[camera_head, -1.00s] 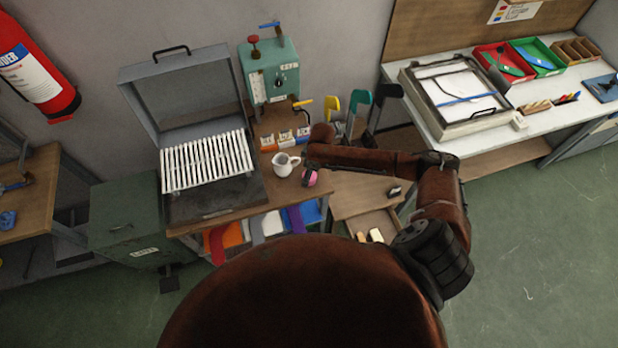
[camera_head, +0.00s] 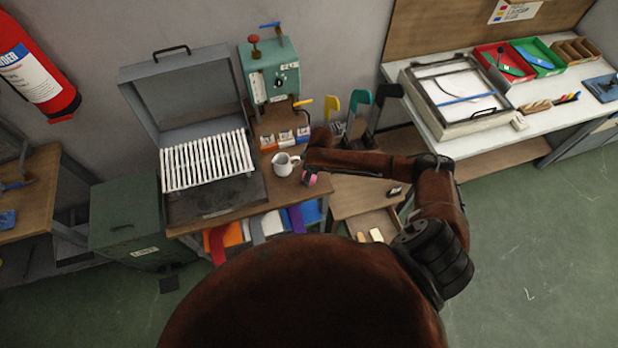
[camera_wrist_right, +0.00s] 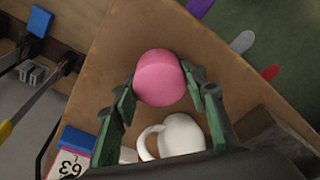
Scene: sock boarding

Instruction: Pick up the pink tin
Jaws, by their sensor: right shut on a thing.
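The pink tin (camera_wrist_right: 160,78) is round and sits between the two fingers of my right gripper (camera_wrist_right: 160,88) in the right wrist view. The fingers are shut on it from both sides. In the head view the pink tin (camera_head: 310,179) shows small at the right front edge of the wooden bench, under the end of my right arm. I cannot tell whether it touches the bench top. My left gripper is not in view.
A white jug (camera_head: 284,164) stands just left of the tin, and it also shows close to the fingers in the right wrist view (camera_wrist_right: 181,136). Small numbered boxes (camera_head: 285,139) stand behind it. A ribbed white rack (camera_head: 207,160) and a teal machine (camera_head: 272,72) stand farther left and back.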

